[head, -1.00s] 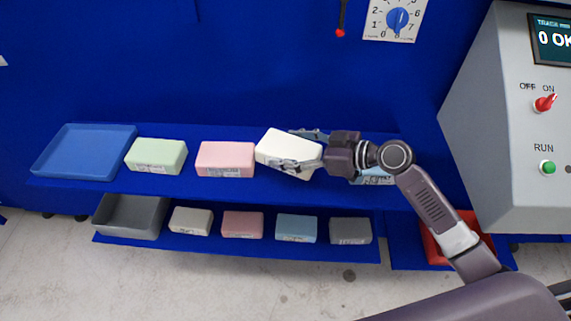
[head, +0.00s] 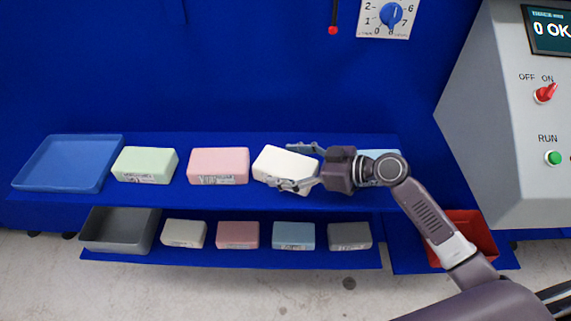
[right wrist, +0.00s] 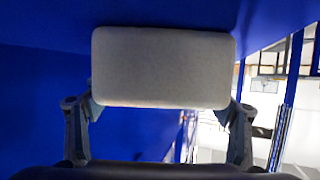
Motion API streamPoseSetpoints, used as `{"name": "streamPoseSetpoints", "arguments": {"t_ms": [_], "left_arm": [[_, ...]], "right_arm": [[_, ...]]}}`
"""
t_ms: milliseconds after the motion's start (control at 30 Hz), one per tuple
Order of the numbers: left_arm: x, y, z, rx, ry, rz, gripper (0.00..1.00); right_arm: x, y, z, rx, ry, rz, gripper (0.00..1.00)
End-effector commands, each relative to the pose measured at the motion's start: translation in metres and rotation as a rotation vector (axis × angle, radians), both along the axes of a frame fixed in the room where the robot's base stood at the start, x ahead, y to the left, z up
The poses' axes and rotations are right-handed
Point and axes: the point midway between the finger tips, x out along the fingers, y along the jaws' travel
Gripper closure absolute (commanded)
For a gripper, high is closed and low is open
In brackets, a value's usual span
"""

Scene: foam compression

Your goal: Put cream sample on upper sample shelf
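The cream sample (head: 284,162) is a pale block at the right part of the upper sample shelf (head: 225,200), in line with the pink and green blocks. It looks level and seems to rest on the shelf, though its underside is hidden. My right gripper (head: 298,168) reaches in from the right, with one finger behind the block and one across its front. In the right wrist view the cream sample (right wrist: 163,68) fills the space between the fingers, which meet its sides. My left gripper is not in view.
On the upper shelf are a blue tray (head: 68,163), a green block (head: 145,165), a pink block (head: 218,166) and a blue block (head: 378,156), partly hidden by my arm. The lower shelf holds a grey tray (head: 120,230) and several small blocks. A grey machine (head: 500,130) stands right.

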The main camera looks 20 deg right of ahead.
Motion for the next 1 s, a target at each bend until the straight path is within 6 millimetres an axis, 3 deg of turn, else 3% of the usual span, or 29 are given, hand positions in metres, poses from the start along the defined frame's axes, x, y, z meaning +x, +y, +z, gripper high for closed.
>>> {"name": "streamPoseSetpoints", "arguments": {"t_ms": [400, 733, 1000], "left_arm": [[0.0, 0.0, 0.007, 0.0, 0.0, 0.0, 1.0], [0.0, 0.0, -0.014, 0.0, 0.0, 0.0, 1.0], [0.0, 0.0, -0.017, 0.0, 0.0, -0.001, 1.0]], "right_arm": [[0.0, 0.0, 0.006, 0.001, 0.0, 0.0, 0.18], [-0.034, -0.043, 0.02, -0.002, 0.0, -0.001, 0.18], [-0.044, -0.055, 0.029, 0.0, 0.0, 0.001, 0.18]]}}
